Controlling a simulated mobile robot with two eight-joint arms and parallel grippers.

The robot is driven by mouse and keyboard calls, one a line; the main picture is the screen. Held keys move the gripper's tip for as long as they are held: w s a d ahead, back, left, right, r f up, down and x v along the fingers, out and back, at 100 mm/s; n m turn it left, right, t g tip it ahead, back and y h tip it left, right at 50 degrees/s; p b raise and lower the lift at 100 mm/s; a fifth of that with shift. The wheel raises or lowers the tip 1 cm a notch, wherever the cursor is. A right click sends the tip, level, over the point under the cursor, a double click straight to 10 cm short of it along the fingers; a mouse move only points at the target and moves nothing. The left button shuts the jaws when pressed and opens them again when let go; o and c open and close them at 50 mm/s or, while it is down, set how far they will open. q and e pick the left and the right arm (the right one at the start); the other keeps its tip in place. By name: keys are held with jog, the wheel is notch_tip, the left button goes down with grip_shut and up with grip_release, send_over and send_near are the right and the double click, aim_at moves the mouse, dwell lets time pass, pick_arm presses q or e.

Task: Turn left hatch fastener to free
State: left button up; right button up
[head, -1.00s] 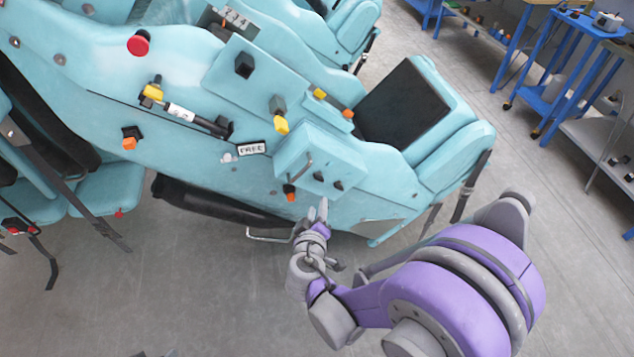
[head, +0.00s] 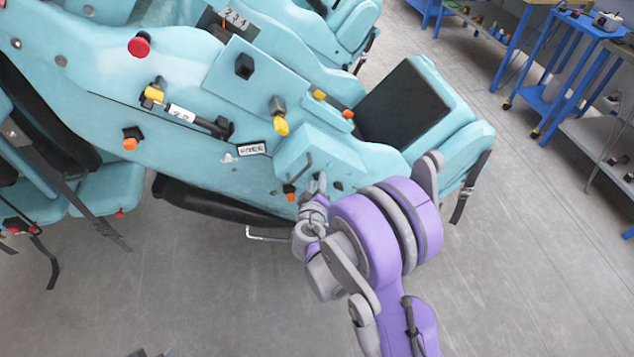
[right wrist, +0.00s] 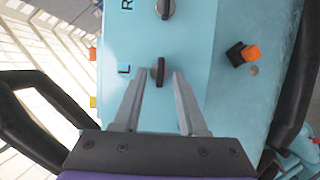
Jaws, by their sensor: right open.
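The left hatch fastener (right wrist: 160,72) is a dark knob beside a letter L in the right wrist view. Its raised grip runs up and down in that picture. My right gripper (right wrist: 159,80) is open, with one finger on each side of this knob. I cannot tell whether the fingers touch it. The pale blue hatch panel (right wrist: 213,90) carries it. In the head view the hatch box (head: 330,150) is on the car's side, and my right gripper (head: 317,184) is at its lower front, hiding the left knob. My left gripper is not in view.
A second dark knob (right wrist: 165,9) marked R sits beyond the first. An orange-tipped knob (right wrist: 250,53) is to the right. A FREE label (head: 252,149), a yellow-tipped knob (head: 281,122) and a red button (head: 139,46) are on the car. Blue carts (head: 560,80) stand far right.

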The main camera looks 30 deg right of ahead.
grip_shut()
dwell(0.3)
pick_arm(q)
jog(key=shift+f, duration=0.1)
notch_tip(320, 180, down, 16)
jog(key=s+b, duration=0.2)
jog(key=b, duration=1.2)
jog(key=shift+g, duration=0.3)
pick_arm(e)
jog(key=shift+f+n+t+h, duration=0.3)
jog(key=shift+n+t+h, duration=0.45)
jog(key=shift+n, duration=2.1)
jog(key=shift+f+n+t+h, duration=0.3)
jog(key=shift+n+t, duration=0.75)
jog(key=shift+n, duration=1.85)
jog(key=shift+f+n+t+h, duration=0.3)
jog(key=shift+n+t+h, duration=0.45)
jog(key=shift+n, duration=2.1)
pick_arm(q)
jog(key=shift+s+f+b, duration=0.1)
jog(key=shift+b, duration=0.2)
pick_arm(e)
jog(key=shift+t, duration=0.25)
grip_release()
